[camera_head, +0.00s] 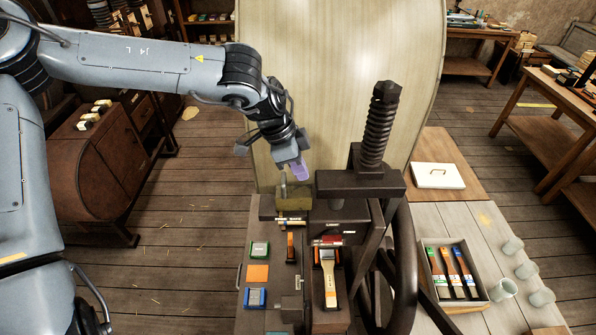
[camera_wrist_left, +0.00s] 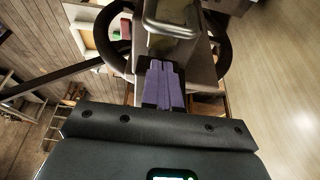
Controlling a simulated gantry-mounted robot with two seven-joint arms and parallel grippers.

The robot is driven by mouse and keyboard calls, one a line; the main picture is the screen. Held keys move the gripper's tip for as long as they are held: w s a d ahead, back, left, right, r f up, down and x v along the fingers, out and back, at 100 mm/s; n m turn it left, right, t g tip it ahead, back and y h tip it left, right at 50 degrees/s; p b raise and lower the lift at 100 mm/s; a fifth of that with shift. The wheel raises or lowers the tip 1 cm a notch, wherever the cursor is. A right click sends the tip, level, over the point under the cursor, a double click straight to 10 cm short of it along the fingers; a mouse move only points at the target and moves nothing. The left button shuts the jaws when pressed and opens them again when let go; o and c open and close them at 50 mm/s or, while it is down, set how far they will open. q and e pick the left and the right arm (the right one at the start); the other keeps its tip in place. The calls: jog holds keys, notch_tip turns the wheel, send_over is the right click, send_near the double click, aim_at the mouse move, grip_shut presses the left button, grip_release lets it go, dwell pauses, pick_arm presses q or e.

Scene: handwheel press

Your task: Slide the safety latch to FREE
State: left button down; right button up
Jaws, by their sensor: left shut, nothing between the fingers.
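My left gripper (camera_head: 301,172), with purple fingers, is shut and empty. It is above and behind the dark press (camera_head: 360,185), beside a brass-coloured block (camera_head: 294,200) with an upright metal handle. In the left wrist view the shut purple fingers (camera_wrist_left: 163,82) point at a block with a metal loop handle (camera_wrist_left: 170,25); I cannot tell whether they touch it. Small labels (camera_head: 335,225) on the press front are too small to read. I cannot tell for certain which part is the safety latch. My right gripper is not in view.
A threaded screw (camera_head: 378,125) rises from the press, with a dark handwheel (camera_head: 405,270) at its right. Green (camera_head: 259,250) and blue (camera_head: 255,298) blocks lie front left.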

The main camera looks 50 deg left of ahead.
pick_arm(q)
jog(key=shift+w+d+r, duration=0.35)
jog(key=shift+w+r, duration=0.15)
jog(key=shift+r, duration=0.05)
jog(key=b+v, duration=0.2)
jog(key=v, duration=0.7)
jog(key=shift+s+b, duration=0.25)
jog(key=shift+b, duration=0.05)
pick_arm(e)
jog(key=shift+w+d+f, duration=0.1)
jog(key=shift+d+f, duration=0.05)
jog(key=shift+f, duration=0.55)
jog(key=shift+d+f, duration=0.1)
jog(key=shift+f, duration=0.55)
pick_arm(q)
jog(key=shift+s+a+r, duration=0.1)
